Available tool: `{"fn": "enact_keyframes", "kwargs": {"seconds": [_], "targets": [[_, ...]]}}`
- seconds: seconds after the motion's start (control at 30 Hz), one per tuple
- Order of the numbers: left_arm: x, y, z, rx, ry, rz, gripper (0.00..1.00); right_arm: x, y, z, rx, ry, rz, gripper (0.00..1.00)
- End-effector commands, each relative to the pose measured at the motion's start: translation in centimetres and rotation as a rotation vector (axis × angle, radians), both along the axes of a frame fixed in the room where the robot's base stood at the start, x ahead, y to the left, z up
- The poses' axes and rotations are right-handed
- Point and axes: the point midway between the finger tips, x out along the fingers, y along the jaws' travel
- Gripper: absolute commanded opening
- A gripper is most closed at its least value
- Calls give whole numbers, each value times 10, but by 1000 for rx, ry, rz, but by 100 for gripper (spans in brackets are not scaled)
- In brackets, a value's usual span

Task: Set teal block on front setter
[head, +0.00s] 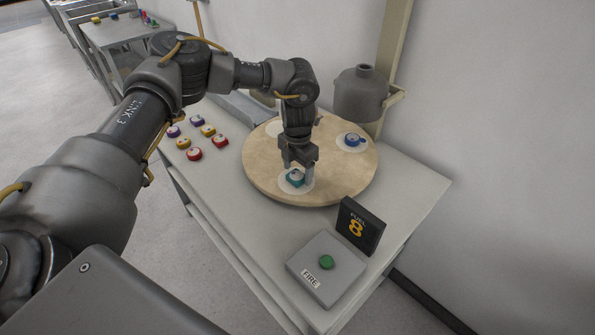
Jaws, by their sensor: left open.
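The teal block (294,178) rests on the front white setter (308,186), a pale disc near the front edge of the round wooden turntable (345,185). My left gripper (297,168) comes down from above with its fingers open around or close beside the block; whether they touch it I cannot tell. A blue block (354,139) sits on another white setter (343,146) at the right of the turntable. Part of a further pale setter shows behind my wrist. My right gripper is not in the picture.
Several red, yellow and purple blocks (195,154) lie on the white table left of the turntable. A grey FIRE box (312,279) with a green button (326,262) and a black FUEL 8 sign (358,228) stand in front. A grey canister (361,95) stands behind.

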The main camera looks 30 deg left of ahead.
Motion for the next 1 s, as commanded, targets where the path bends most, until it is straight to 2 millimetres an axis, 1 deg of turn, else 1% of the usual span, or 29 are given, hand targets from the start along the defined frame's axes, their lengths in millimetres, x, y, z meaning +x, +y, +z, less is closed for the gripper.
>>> {"fn": "enact_keyframes", "kwargs": {"seconds": [0.3,0.4,0.5,0.7,1.0], "targets": [[1,0,60,-1,-4,0,70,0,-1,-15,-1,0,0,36],[0,0,76,-1,-2,0,70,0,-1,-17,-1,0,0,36],[0,0,89,0,-2,0,70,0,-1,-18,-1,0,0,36],[0,0,99,0,0,-1,70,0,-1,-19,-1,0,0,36],[0,0,99,0,1,0,70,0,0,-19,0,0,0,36]]}}
